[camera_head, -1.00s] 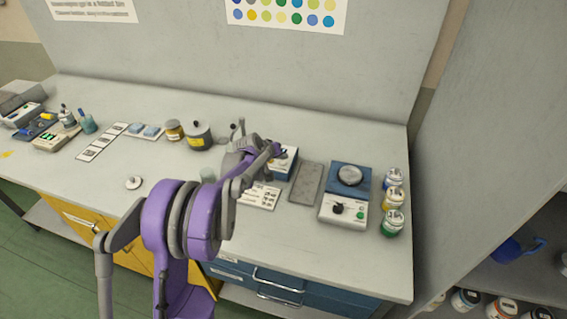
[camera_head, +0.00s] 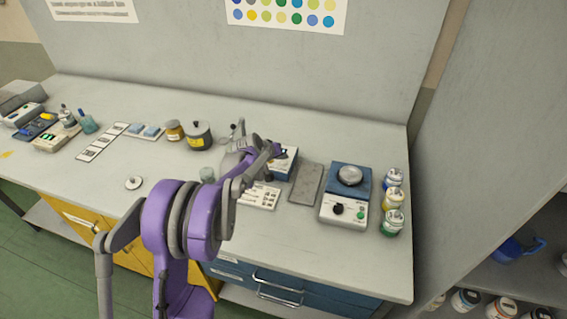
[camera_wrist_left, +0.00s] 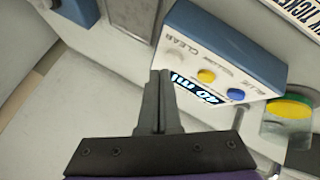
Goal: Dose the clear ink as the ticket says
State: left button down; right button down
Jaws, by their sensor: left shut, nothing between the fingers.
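The ink dispenser, a white and blue box, stands at mid-table in the head view (camera_head: 288,158), partly hidden by my left arm. The left wrist view shows its panel (camera_wrist_left: 215,62) with a pale button (camera_wrist_left: 175,54) by the word CLEAR, a yellow button (camera_wrist_left: 206,76) and a blue button (camera_wrist_left: 236,94). Its lit display (camera_wrist_left: 200,93) seems to read 40 ml. My left gripper (camera_wrist_left: 160,76) is shut and empty, its tips just short of the panel near the CLEAR end; contact cannot be told.
A grey mat (camera_head: 306,184), a stirrer-like device (camera_head: 346,205) and several capped bottles (camera_head: 392,200) stand right of the dispenser. A dark pot (camera_head: 197,137) stands to its left.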

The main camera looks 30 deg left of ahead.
pick_arm(q)
jog(key=shift+f, duration=0.15)
dwell(0.3)
jog(key=shift+f+b, duration=0.3)
jog(key=shift+f, duration=0.4)
dwell(0.5)
jog(key=shift+r, duration=0.8)
jog(key=shift+r, duration=0.1)
notch_tip(320, 180, up, 5)
jog(key=p, duration=0.2)
jog(key=shift+p, duration=0.4)
